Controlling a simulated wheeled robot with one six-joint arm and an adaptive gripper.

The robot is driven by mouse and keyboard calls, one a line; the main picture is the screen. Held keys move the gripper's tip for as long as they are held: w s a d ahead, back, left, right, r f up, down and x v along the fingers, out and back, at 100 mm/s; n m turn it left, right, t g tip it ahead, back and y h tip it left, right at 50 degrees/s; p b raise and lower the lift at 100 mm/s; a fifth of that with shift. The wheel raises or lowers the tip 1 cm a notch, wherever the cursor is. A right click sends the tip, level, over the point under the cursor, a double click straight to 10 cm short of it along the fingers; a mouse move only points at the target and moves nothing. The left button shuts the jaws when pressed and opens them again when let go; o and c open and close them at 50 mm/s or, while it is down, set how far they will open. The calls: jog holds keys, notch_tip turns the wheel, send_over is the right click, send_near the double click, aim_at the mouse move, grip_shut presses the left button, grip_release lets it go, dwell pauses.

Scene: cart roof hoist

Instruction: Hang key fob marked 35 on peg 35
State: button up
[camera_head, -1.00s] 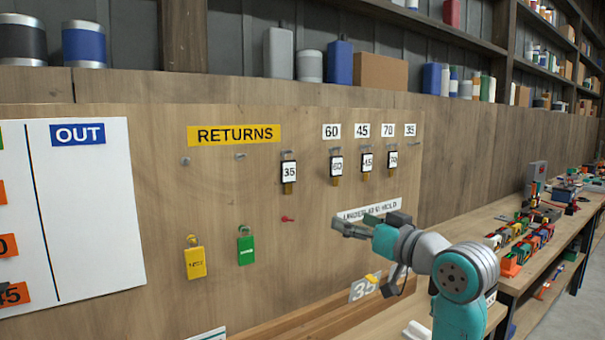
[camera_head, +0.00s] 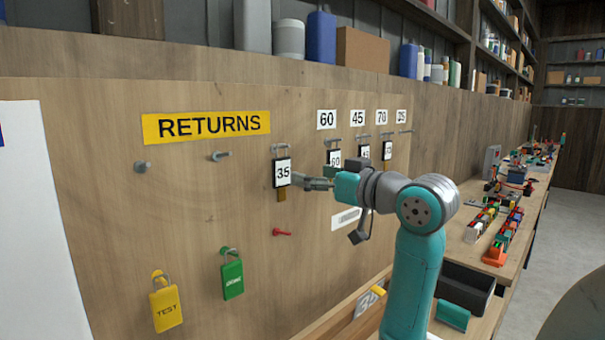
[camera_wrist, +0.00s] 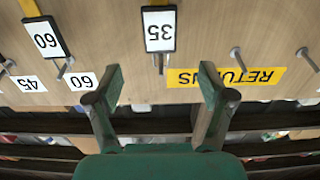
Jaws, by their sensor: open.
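The key fob marked 35 (camera_head: 282,172) is black-framed with a white face and hangs on a peg right of the yellow RETURNS sign. The wrist view shows this fob (camera_wrist: 160,28) upside down, beyond and between the fingertips. My gripper (camera_head: 305,182) is open and empty, just right of the fob in the head view; whether it touches is unclear. The wrist view shows its two fingers (camera_wrist: 158,84) spread apart. Peg 35 (camera_head: 405,131) is bare, under the white 35 label (camera_head: 401,116) at the right end of the row.
Fobs 60 (camera_head: 334,159), 45 (camera_head: 364,153) and 70 (camera_head: 387,150) hang on neighbouring pegs, partly behind my arm. A red peg (camera_head: 282,233) sticks out below. Yellow (camera_head: 166,308) and green (camera_head: 232,278) padlocks hang lower left. A cluttered bench (camera_head: 470,245) runs right.

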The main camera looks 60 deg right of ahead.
aim_at(283, 164)
jog(key=x, duration=1)
jog(key=shift+w, duration=0.25)
jog(key=c, duration=1.4)
jog(key=shift+r, duration=0.35)
jog(key=shift+s, duration=0.15)
jog(key=shift+s+a+r, duration=0.2)
jog(key=shift+s, duration=0.5)
jog(key=shift+s+a+r, duration=0.15)
jog(key=shift+s+r, duration=0.1)
jog(key=shift+s, duration=0.45)
jog(key=shift+s+a+r, duration=0.2)
jog(key=shift+s, duration=0.55)
jog(key=shift+s, duration=0.1)
